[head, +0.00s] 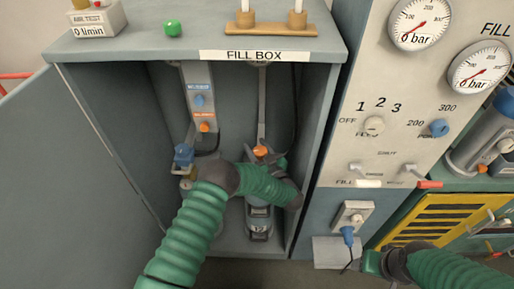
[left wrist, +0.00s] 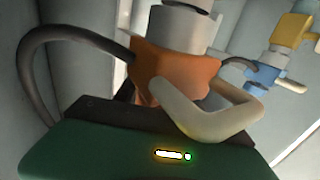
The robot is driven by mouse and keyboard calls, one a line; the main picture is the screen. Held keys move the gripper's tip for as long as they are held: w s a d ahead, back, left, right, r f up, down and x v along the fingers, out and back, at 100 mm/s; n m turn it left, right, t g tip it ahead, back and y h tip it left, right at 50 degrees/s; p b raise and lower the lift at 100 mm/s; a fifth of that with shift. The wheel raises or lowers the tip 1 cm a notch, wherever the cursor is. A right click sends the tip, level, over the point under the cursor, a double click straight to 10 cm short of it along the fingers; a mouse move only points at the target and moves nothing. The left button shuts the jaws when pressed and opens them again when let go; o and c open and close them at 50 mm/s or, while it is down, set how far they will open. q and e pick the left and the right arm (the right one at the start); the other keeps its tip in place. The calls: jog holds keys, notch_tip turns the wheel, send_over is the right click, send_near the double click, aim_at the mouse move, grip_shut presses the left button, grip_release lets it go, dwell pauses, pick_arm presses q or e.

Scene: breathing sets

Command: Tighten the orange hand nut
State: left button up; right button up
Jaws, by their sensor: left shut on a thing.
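The orange hand nut (head: 261,151) is inside the fill box, at the lower end of a hanging hose fitting and above a dark cylinder (head: 259,222). It also shows large in the left wrist view (left wrist: 178,72), under a pale grey fitting. My left gripper (head: 268,161) is at the nut and shut on it. In the left wrist view a pale bent finger (left wrist: 215,118) lies against the nut's front and right; the other finger is hidden. My right gripper (head: 372,263) is at the lower right, near a blue plug; its fingers are not clear.
The fill box shelf top (head: 135,42) carries a green knob and a wooden stand. A second fitting with a blue valve (head: 183,155) is left of the nut. The box's right wall (head: 318,130) is close to the nut. A gauge panel (head: 405,90) stands to the right.

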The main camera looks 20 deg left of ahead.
pick_arm(q)
jog(key=shift+r, duration=0.15)
jog(key=o, duration=1.4)
jog(key=shift+c, duration=0.2)
jog(key=v, duration=0.7)
jog(key=shift+d+p, duration=0.25)
jog(key=shift+p, duration=0.15)
jog(key=shift+s, duration=0.1)
